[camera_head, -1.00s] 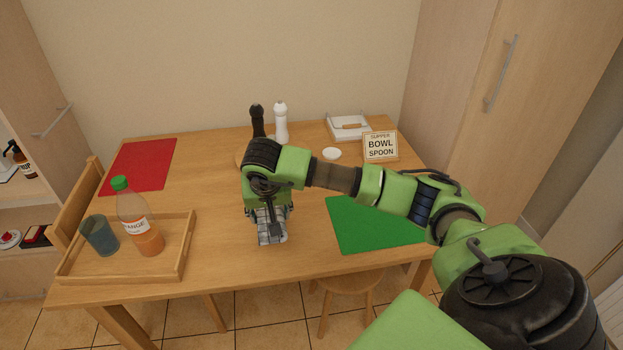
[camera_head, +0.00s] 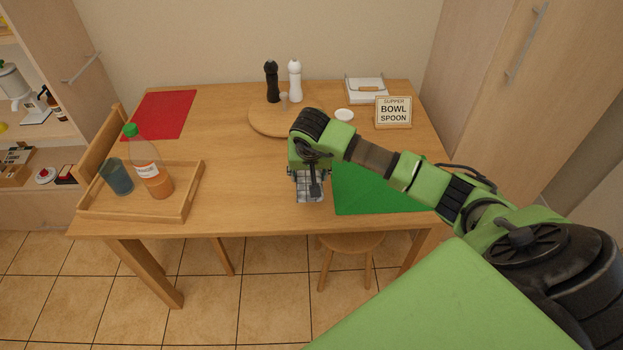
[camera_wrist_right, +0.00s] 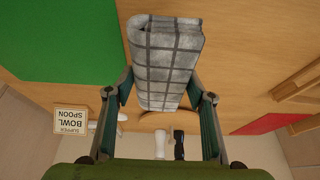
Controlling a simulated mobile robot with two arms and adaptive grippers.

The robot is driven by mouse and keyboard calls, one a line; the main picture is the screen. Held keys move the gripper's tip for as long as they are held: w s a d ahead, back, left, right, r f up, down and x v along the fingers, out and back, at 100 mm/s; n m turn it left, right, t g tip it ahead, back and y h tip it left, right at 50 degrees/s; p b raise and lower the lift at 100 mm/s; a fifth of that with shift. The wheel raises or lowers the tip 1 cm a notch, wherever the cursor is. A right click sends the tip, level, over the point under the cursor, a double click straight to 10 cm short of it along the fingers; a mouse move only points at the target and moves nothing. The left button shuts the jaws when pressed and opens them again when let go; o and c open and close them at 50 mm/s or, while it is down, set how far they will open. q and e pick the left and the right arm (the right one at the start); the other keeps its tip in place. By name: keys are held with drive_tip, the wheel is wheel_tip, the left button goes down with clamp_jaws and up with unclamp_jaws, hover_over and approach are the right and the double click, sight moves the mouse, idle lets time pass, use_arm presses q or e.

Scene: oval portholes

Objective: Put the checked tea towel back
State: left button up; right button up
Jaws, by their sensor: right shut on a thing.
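The checked tea towel (camera_wrist_right: 168,62) is a folded grey cloth with dark lines. It fills the middle of the right wrist view, between the two fingers of my right gripper (camera_wrist_right: 160,100). In the head view the towel (camera_head: 310,190) shows just below my right gripper (camera_head: 308,178), at the left edge of the green mat. The gripper is shut on it. Whether the towel touches the table is hard to tell. My left gripper is not in view.
A wooden tray (camera_head: 190,207) with an orange bottle (camera_head: 154,178) and a blue cup (camera_head: 117,178) stands at left. A red mat (camera_head: 163,114), green mat (camera_head: 375,195), round board (camera_head: 262,122), black and white mills, sign (camera_head: 394,113) and white holder (camera_head: 366,92) share the table.

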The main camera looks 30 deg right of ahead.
drive_tip(key=f, duration=0.1)
drive_tip(key=w+d+f, duration=0.1)
drive_tip(key=w+f, duration=0.1)
drive_tip(key=shift+d+f, duration=0.1)
drive_tip(key=shift+d, duration=0.25)
drive_tip(key=shift+w+d+f, duration=0.2)
drive_tip(key=shift+d+f, duration=0.05)
drive_tip(key=shift+f, duration=0.1)
wheel_tip(320, 180, down, 3)
drive_tip(key=shift+f+p, duration=0.1)
drive_tip(key=shift+p, duration=0.35)
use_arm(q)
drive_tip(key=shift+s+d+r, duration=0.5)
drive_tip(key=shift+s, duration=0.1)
use_arm(e)
drive_tip(key=shift+w+d, duration=0.1)
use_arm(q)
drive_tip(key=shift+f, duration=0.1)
use_arm(e)
drive_tip(key=shift+f, duration=0.15)
drive_tip(key=shift+f, duration=0.15)
drive_tip(key=o, duration=1)
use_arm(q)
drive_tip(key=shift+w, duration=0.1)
